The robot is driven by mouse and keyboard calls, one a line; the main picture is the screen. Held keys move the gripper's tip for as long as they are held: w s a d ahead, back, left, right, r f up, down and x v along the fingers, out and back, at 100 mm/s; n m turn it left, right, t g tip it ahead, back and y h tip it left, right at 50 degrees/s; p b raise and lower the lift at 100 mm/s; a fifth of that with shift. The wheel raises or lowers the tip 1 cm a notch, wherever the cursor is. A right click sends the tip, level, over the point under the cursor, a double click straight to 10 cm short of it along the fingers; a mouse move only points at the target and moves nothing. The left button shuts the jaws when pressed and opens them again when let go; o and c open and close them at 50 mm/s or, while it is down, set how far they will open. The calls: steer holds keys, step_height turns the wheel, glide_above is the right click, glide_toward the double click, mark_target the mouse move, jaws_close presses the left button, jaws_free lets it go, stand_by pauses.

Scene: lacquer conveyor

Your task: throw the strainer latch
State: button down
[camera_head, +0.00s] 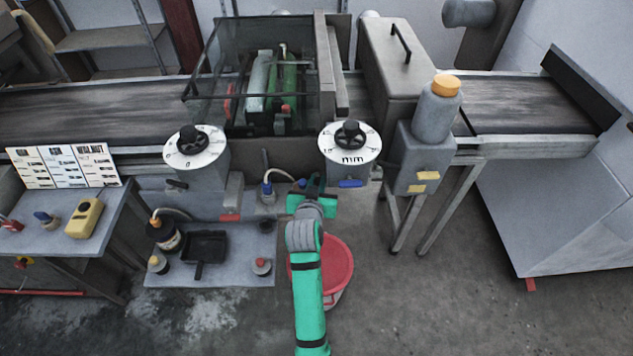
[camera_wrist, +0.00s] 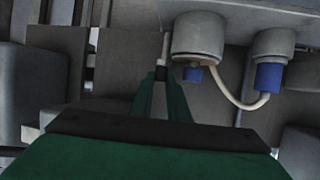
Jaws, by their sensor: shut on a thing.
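My gripper (camera_head: 314,183) is at the front of the machine, below the right white dial. In the wrist view its fingers (camera_wrist: 160,78) are closed together on the lower end of a thin pale bar (camera_wrist: 164,48), which looks like the strainer latch. The bar stands roughly upright beside a grey cylindrical body (camera_wrist: 198,36), probably the strainer.
A red bucket (camera_head: 338,262) stands on the floor beneath my arm. A grey tray (camera_head: 218,275) with bottles and a black pan lies to the left. The right dial (camera_head: 349,142) with its blue handle (camera_head: 351,184) is close by.

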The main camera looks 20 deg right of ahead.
steer(key=shift+s+d+n+t+y, duration=0.1)
steer(key=shift+d+n+t+y, duration=0.3)
steer(key=shift+n+y, duration=0.4)
steer(key=c, duration=2)
jaws_free()
steer(key=v, duration=1)
steer(key=shift+s+a+r, duration=0.15)
steer(key=shift+s, duration=0.2)
